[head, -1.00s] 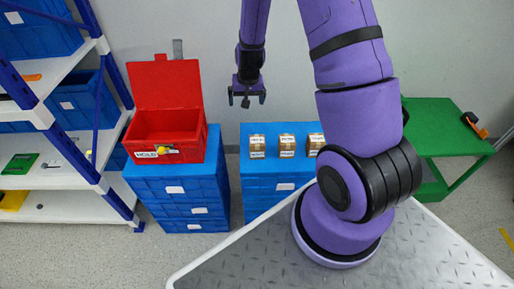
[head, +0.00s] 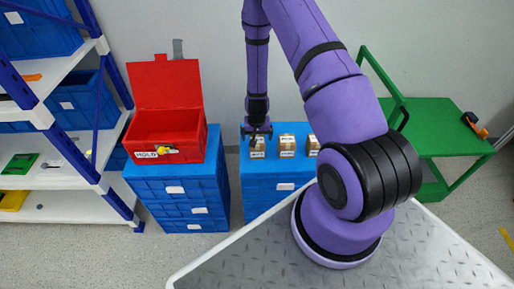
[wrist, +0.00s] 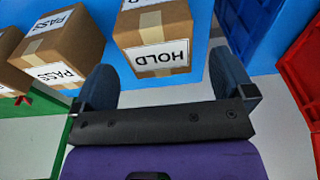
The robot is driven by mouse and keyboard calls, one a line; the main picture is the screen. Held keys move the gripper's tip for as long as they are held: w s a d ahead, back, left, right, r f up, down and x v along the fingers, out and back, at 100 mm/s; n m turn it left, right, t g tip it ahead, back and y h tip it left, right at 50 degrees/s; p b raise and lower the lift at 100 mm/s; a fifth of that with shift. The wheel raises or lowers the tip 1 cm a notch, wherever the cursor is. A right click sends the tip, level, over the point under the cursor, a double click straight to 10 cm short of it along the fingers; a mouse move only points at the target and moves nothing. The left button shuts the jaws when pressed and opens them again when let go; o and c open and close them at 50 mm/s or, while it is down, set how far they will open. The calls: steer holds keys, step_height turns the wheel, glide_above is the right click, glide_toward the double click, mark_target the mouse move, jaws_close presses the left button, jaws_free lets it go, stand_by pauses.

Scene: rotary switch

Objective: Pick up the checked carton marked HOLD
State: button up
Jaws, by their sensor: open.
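The carton marked HOLD (wrist: 152,22) is a brown cardboard box with tape and a white label that reads upside down in the wrist view. It stands on a blue surface, ahead of and between my fingers. In the head view it is the leftmost carton (head: 258,154), partly hidden by my gripper (head: 257,133). My gripper is open and empty in the wrist view (wrist: 163,68), its two dark fingers spread wide. The carton looks just beyond the fingertips; I cannot tell the exact gap.
Two PASS cartons (wrist: 67,47) stand beside it. An open red box marked HOLD (head: 183,154) sits on blue drawers to the left. A green table (head: 440,140) is at the right. A blue-and-white shelf rack (head: 75,155) is at far left.

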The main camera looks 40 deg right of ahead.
mark_target(258, 153)
step_height(258, 153, down, 4)
steer(key=shift+s+f, duration=0.1)
steer(key=shift+f, duration=0.65)
steer(key=shift+c, duration=0.5)
steer(key=c, duration=1)
